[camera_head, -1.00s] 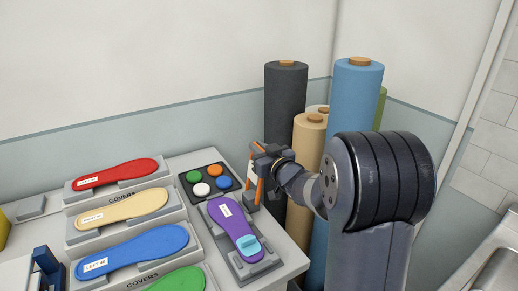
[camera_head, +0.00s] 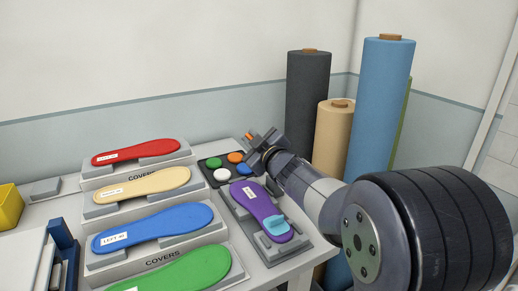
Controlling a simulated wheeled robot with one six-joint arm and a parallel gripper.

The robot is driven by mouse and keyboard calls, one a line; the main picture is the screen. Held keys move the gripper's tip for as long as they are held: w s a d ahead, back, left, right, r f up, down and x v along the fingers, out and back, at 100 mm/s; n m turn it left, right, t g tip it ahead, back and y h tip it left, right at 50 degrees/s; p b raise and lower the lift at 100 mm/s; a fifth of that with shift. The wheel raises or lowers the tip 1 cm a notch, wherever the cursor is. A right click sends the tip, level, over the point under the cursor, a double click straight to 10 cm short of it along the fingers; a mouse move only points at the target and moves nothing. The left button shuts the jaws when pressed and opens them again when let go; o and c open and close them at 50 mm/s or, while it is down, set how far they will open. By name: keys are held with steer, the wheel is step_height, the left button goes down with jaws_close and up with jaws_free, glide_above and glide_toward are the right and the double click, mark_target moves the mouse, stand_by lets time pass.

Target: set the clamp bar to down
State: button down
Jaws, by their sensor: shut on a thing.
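An orange bar (camera_head: 250,136), which looks like the clamp bar, shows as a small piece at the jaws of my gripper (camera_head: 257,146). My gripper is shut on it at the far right end of the table, and the jaws and wrist hide most of it. I cannot tell the bar's angle clearly. A purple insole (camera_head: 244,193) with a white label lies on a grey fixture (camera_head: 284,252) just in front of my gripper. A light blue pad (camera_head: 275,227) rests on its near end.
A dark tray (camera_head: 207,167) with coloured discs is left of my gripper. Red (camera_head: 135,152), tan (camera_head: 150,184), blue (camera_head: 160,228) and green (camera_head: 195,273) insoles lie on grey stands at left. Tall dark (camera_head: 307,100), tan (camera_head: 332,137) and blue (camera_head: 381,105) rolls stand behind my arm.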

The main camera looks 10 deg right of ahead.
steer(key=a+f+n+b, duration=0.2)
steer(key=b, duration=0.3)
steer(key=s+a+f+n+b, duration=0.1)
steer(key=a+f+n+b, duration=0.1)
steer(key=b, duration=0.3)
steer(key=s+a+f+n+b, duration=0.1)
steer(key=a+f+n+b, duration=0.2)
steer(key=f+b, duration=0.1)
steer(key=shift+s+a+b, duration=0.15)
steer(key=shift+s+b, duration=0.05)
steer(key=shift+b, duration=0.4)
steer(key=f+n+b, duration=0.1)
steer(key=b, duration=0.1)
steer(key=a+f+n+b, duration=0.1)
steer(key=b, duration=0.1)
steer(key=shift+s+a+f+n, duration=0.1)
steer(key=shift+s+f+n, duration=0.05)
steer(key=shift+f+n, duration=0.2)
steer(key=c, duration=1.5)
jaws_free()
steer(key=shift+o, duration=0.2)
step_height(320, 180, up, 10)
steer(key=p, duration=0.9)
steer(key=shift+f, duration=0.1)
